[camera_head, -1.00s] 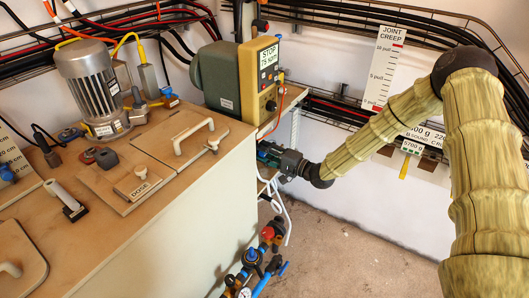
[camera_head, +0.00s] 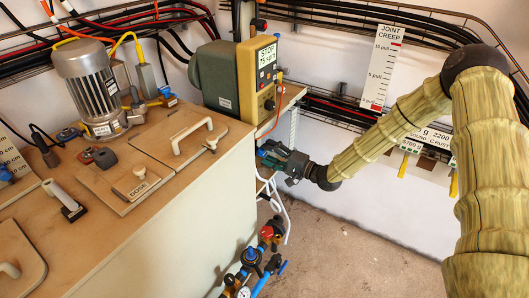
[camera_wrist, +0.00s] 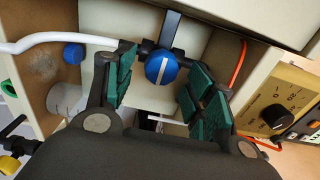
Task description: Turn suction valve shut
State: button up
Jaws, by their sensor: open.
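A round blue valve knob (camera_wrist: 162,68) with a white stripe across its face sits on a black fitting with a dark stem above it. It faces the wrist camera, and the stripe runs nearly upright in that view. My gripper (camera_wrist: 164,72) is open, with a green-padded finger on each side of the knob and a gap visible on both sides. In the head view my gripper (camera_head: 270,156) is beside the right end of the bench, below the green and yellow motor unit. The knob cannot be made out there, and no label on it is readable.
A white hose (camera_wrist: 60,40) runs to the fitting from the left. A blue cap (camera_wrist: 74,53) is nearby. The dial panel (camera_wrist: 275,110) and an orange cable stand close on the right. Valves and pipes (camera_head: 255,262) hang below; the bench (camera_head: 170,235) is left.

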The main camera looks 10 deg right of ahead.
jog(key=v, duration=0.9)
jog(key=s+a+f+n+g+h, duration=0.1)
jog(key=s+a+f+g+h, duration=0.25)
jog(key=s+f, duration=0.55)
jog(key=s+a+f+n+g+h, duration=0.2)
jog(key=s+a+f+h, duration=0.15)
jog(key=s+f, duration=0.6)
jog(key=s+f+n+g+h, duration=0.2)
jog(key=s+f+g, duration=0.1)
jog(key=s+f, duration=0.55)
jog(key=s+d+n+g+h, duration=0.2)
jog(key=s, duration=0.7)
jog(key=s+d+n+g+h, duration=0.2)
jog(key=s+g, duration=0.1)
jog(key=s, duration=0.6)
notch_tip(320, 180, up, 15)
jog(key=p, duration=1.4)
jog(key=shift+w+f+t+p, duration=0.15)
jog(key=shift+w+t+p, duration=0.05)
jog(key=shift+t+p, duration=0.15)
